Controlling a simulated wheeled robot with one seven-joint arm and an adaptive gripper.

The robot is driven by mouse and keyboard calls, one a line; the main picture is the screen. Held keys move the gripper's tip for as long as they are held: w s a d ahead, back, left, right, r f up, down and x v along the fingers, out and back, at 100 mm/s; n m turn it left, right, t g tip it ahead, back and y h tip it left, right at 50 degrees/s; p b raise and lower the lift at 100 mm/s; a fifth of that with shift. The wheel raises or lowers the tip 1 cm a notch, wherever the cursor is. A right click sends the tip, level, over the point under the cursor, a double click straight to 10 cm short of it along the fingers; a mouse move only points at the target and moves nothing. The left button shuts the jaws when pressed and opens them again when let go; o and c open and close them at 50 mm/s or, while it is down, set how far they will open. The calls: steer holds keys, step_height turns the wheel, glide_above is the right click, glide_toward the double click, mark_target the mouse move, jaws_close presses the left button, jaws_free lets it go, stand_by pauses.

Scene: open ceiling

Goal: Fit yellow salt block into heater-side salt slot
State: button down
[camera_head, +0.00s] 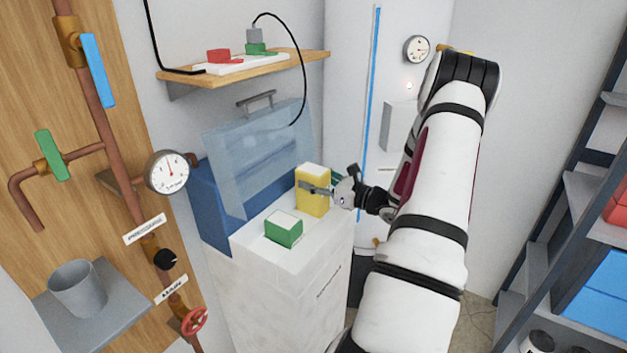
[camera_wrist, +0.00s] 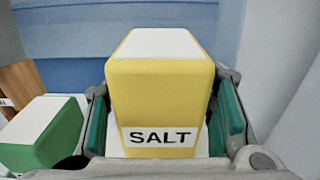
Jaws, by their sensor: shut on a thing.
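The yellow salt block (camera_head: 314,197) has a white top and stands upright in my gripper (camera_head: 322,189) above or on the white top of the softener cabinet (camera_head: 253,245). In the wrist view the salt block (camera_wrist: 160,95) shows its "SALT" label, with a finger of my gripper (camera_wrist: 165,125) on each side, shut on it. I cannot tell whether its base touches the cabinet top. The salt slot is not clearly visible; the block and gripper may hide it. A green block (camera_head: 284,231) with a white top sits nearer the front, and it also shows at left in the wrist view (camera_wrist: 45,135).
A clear raised lid (camera_head: 255,160) stands behind the block, by the blue part (camera_head: 208,205) of the cabinet. The white heater (camera_head: 350,80) is behind. A wooden shelf (camera_head: 290,68) with a hanging black cable is above. Pipes and a gauge (camera_head: 167,171) are at left.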

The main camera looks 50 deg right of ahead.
mark_target(316, 205)
steer(key=shift+f+b, duration=1.45)
steer(key=shift+f, duration=0.9)
stand_by(0.3)
